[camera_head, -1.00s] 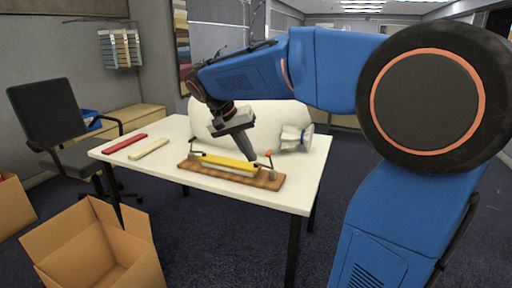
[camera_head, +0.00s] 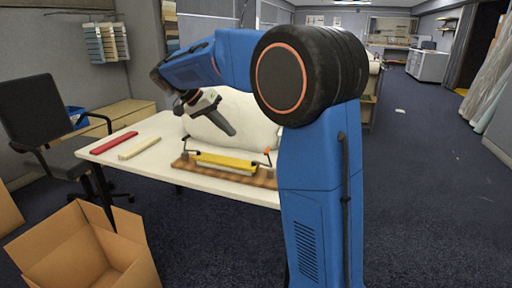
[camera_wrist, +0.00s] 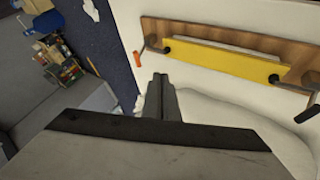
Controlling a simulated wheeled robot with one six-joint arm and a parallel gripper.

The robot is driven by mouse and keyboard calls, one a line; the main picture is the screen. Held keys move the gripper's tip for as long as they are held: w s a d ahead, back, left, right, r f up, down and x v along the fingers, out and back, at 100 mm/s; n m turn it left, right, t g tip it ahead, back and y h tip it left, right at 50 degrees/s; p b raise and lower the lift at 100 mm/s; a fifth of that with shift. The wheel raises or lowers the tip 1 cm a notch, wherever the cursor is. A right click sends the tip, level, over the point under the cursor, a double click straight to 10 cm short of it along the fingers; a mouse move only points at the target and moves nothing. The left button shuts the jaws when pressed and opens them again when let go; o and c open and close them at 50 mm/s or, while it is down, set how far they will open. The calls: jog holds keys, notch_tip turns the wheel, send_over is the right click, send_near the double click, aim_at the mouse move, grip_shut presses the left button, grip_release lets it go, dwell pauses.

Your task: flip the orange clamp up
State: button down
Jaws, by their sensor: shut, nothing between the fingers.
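A wooden board (camera_head: 265,179) lies along the front of the table and carries a yellow bar (camera_head: 225,164). My gripper (camera_head: 231,131) is shut and empty, raised behind the board. Its fingers (camera_wrist: 162,85) appear apart from both handles.
A large white bulky thing (camera_head: 240,115) lies behind the board. A red bar (camera_head: 107,143) and a cream bar (camera_head: 139,147) lie on the table's left. An open cardboard box (camera_head: 85,255) and an office chair (camera_head: 40,125) stand on the floor.

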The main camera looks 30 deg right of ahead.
jog(key=x, duration=0.9)
jog(key=shift+s+d+f, duration=0.1)
jog(key=shift+d+f, duration=0.15)
jog(key=shift+s+d+r, duration=0.1)
jog(key=shift+s+d, duration=0.85)
jog(key=shift+s, duration=0.15)
jog(key=shift+s+d+r, duration=0.1)
jog(key=shift+s+d, duration=0.25)
jog(key=shift+s, duration=0.1)
